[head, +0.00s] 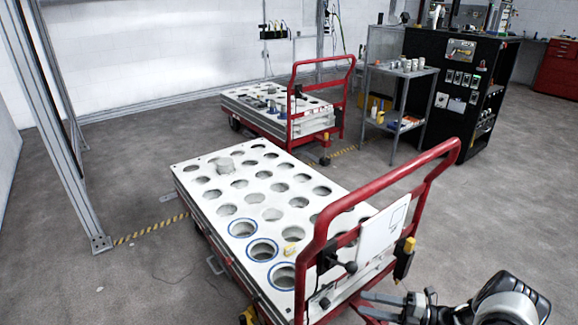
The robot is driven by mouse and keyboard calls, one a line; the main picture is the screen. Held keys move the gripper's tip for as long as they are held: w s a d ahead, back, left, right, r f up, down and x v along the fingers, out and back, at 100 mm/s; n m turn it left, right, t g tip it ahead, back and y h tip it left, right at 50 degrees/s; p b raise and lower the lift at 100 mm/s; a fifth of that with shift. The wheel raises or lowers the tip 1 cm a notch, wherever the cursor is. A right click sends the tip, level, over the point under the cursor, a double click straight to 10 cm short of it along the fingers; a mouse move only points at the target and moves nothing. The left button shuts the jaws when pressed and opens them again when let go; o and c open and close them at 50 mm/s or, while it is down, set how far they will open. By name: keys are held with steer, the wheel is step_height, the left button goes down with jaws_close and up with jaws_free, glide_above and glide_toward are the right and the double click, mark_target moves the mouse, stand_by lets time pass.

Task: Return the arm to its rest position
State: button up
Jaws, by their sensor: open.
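My gripper (383,304) shows at the bottom right, at the lower edge of the head view. Its fingers point left and are apart, with nothing visible between them. It is in front of the near cart's right end, close to the lower part of the red handle (385,184). Part of my arm (508,300) shows to the right of it, dark and grey. The rest of the arm is cut off by the frame. I cannot tell whether the gripper touches the cart.
The near cart (208,192) has a white top with several round holes, some blue-rimmed. A second red-handled cart (240,108) stands behind. A grey shelf trolley (398,98) and a black cabinet (456,90) stand at the back right. A metal post (62,150) rises at left. Floor at right is clear.

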steer(key=s+a+r+n+g+h+p, duration=0.1)
steer(key=a+r+n+g+h, duration=0.15)
steer(key=r+n, duration=0.65)
steer(key=a+r+n+g+h, duration=0.15)
steer(key=r+n+h, duration=0.3)
steer(key=r, duration=0.95)
steer(key=s+a+r+n+g+h+p, duration=0.1)
steer(key=r+n+g+h, duration=0.2)
steer(key=r+n, duration=0.65)
steer(key=s+a+r+n+t+h+b, duration=0.1)
steer(key=s+a+r+n+t+h, duration=0.2)
steer(key=s+r+n, duration=0.2)
steer(key=s+a+r+n+t+h+b, duration=0.2)
steer(key=s+r+n, duration=0.3)
steer(key=s+n, duration=0.7)
steer(key=shift+s+a+r+t+h, duration=0.4)
steer(key=shift+s+a+t+h, duration=0.35)
steer(key=shift+s, duration=0.5)
steer(key=shift+d, duration=0.15)
